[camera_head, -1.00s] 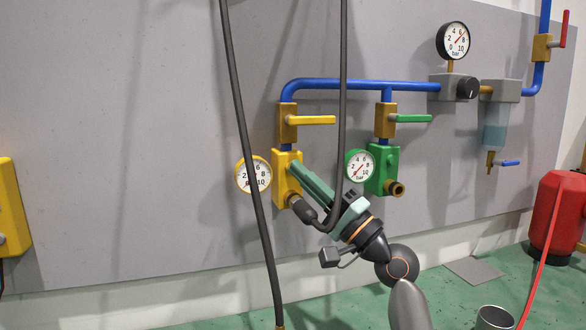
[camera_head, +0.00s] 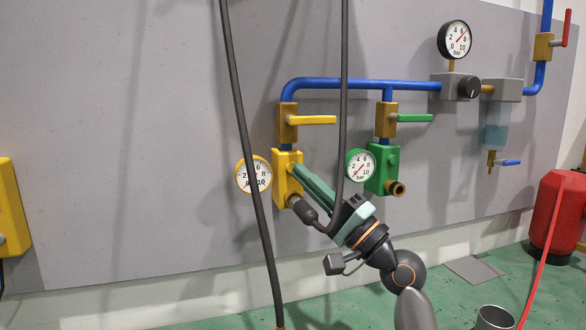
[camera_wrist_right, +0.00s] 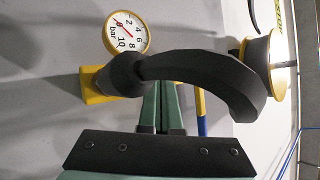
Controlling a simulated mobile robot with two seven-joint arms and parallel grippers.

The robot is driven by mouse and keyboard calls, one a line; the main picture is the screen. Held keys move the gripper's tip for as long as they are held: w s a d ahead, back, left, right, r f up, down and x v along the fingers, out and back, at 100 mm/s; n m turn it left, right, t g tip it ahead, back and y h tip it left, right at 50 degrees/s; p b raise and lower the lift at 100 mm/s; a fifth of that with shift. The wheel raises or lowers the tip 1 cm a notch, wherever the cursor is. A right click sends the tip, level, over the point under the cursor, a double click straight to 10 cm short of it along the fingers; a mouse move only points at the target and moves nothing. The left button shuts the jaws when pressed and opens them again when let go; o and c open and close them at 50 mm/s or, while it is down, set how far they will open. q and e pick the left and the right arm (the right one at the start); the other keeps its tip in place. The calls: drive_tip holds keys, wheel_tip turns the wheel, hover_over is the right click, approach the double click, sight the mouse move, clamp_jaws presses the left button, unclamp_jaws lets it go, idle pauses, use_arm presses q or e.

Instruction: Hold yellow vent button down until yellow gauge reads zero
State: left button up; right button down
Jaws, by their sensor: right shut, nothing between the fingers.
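The yellow valve block (camera_head: 283,180) sits on the grey wall panel, and part of it shows in the wrist view (camera_wrist_right: 92,86). The yellow gauge (camera_head: 244,177) is to its left, partly crossed by a dark hose; it also shows in the wrist view (camera_wrist_right: 127,32). Its red needle is too small to read surely. My right gripper (camera_head: 295,169) is shut and empty, its green fingertips at the right side of the yellow block. The fingertips hide the vent button; I cannot tell whether they press it. In the wrist view the fingers (camera_wrist_right: 162,92) pass behind a hose. My left gripper is out of view.
A dark hose (camera_head: 342,100) hangs in front and ends in a connector at the yellow block's outlet. A green block (camera_head: 380,172) with a green gauge (camera_head: 361,165) stands to the right. A yellow lever (camera_head: 315,120) is above.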

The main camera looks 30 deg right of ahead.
sight(316, 212)
drive_tip(key=shift+s+a+p, duration=0.2)
drive_tip(key=shift+s+p, duration=0.05)
drive_tip(key=shift+s, duration=0.55)
drive_tip(key=shift+s+a+p, duration=0.15)
drive_tip(key=shift+s+p, duration=0.05)
drive_tip(key=shift+s, duration=0.65)
drive_tip(key=shift+s+a+p, duration=0.2)
drive_tip(key=shift+s+p, duration=0.05)
drive_tip(key=shift+s, duration=0.55)
